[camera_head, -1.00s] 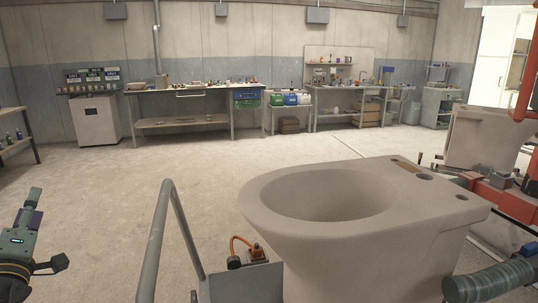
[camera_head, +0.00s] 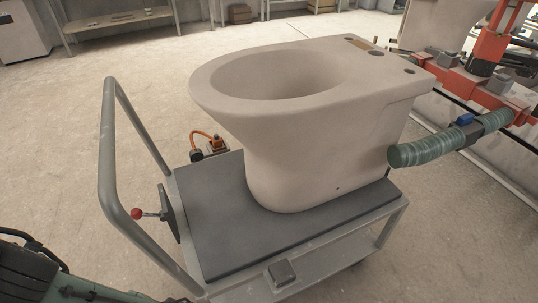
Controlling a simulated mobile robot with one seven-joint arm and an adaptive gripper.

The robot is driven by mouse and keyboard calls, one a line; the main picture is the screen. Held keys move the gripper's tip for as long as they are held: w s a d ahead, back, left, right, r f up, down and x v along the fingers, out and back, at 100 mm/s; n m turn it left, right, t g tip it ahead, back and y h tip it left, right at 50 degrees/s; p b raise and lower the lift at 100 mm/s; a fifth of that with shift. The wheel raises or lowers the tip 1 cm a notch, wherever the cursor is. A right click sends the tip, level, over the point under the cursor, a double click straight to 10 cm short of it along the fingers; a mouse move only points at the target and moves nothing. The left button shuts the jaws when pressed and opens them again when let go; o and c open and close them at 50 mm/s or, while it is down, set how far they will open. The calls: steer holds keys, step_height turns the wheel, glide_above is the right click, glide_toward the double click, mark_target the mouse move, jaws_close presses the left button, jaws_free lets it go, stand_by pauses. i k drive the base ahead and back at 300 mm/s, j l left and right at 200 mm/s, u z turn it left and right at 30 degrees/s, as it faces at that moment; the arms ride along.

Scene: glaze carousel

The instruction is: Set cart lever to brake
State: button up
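The cart (camera_head: 222,241) stands in front of me with a dark mat on its top and a grey tubular push handle (camera_head: 106,150) on its left side. The cart lever (camera_head: 160,213) is a short rod with a red ball knob on a dark plate at the cart's left end, beside the handle. The knob points left, toward the handle. A pale, unglazed toilet bowl (camera_head: 300,130) stands upright on the cart. Part of my arm shows at the lower left. My gripper's fingers are not in view.
An orange-and-black device (camera_head: 207,146) sits beyond the cart's far edge. A red machine frame (camera_head: 490,50) with a green ribbed hose (camera_head: 440,148) stands on the right, close to the bowl. Benches stand along the back. The floor left of the cart is clear.

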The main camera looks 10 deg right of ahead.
mark_target(136, 214)
steer(key=u, duration=0.85)
